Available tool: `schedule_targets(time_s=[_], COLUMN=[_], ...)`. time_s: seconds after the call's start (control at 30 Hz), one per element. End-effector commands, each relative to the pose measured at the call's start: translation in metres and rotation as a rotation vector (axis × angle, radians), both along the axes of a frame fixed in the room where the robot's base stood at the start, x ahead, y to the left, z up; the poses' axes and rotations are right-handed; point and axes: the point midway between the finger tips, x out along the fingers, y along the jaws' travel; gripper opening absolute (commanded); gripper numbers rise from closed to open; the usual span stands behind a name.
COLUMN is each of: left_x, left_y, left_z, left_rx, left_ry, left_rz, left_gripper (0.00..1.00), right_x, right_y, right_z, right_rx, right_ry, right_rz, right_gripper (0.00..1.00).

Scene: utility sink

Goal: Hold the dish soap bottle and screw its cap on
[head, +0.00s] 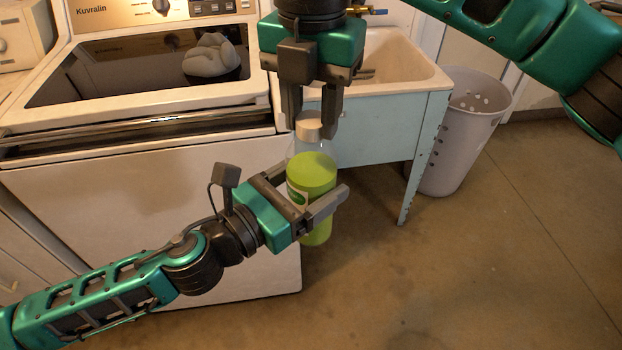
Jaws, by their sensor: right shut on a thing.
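The dish soap bottle (312,178) is clear with green liquid and a green-and-white label. It is held roughly upright in the air in front of the washer and sink. My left gripper (316,200) comes from the left and is shut around the bottle's middle, one finger crossing its front. My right gripper (314,128) points down from above, with its fingers on both sides of the pale cap (309,128), shut on it. The cap is over the bottle's top; I cannot tell whether it is seated on the threads.
A white washer (150,220) with a grey cloth-like lump (211,58) on top stands behind at left. A utility sink (400,75) with a pale blue front is behind the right gripper. A grey perforated bin (462,140) stands right of it. The floor at right is clear.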

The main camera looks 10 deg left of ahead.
Motion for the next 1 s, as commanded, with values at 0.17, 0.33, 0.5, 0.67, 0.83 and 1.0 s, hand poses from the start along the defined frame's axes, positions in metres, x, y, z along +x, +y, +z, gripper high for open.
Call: schedule_targets(time_s=[0.17, 0.33, 0.5, 0.67, 0.83, 1.0], left_x=[0.0003, 0.0003, 0.0003, 0.0003, 0.0002, 0.0002], left_y=[0.0, 0.0, 0.0, 0.0, -0.0001, -0.0001], left_z=[0.0019, 0.0019, 0.0019, 0.0019, 0.0018, 0.0018], left_rx=[-0.002, -0.002, -0.002, -0.002, -0.002, -0.002], left_ry=[-0.004, -0.004, -0.004, -0.004, -0.004, -0.004], left_rz=[0.0, 0.0, 0.0, 0.0, 0.0, 0.0], left_gripper=[0.0, 0.0, 0.0, 0.0, 0.0, 0.0], right_x=[0.0002, 0.0003, 0.0002, 0.0001, 0.0005, 0.0005], right_y=[-0.0001, -0.0002, 0.0, 0.0002, 0.0002, 0.0004], right_z=[-0.0004, -0.0005, -0.0006, -0.0009, -0.0008, -0.0011], right_rx=[-0.001, -0.003, -0.004, -0.006, -0.007, -0.007], right_ry=[0.0, 0.0, 0.0, -0.001, -0.002, -0.001], right_rz=[-0.34, -0.668, -0.999, -1.307, -1.634, -1.958], right_gripper=[0.01, 0.01, 0.01, 0.01, 0.01, 0.01])
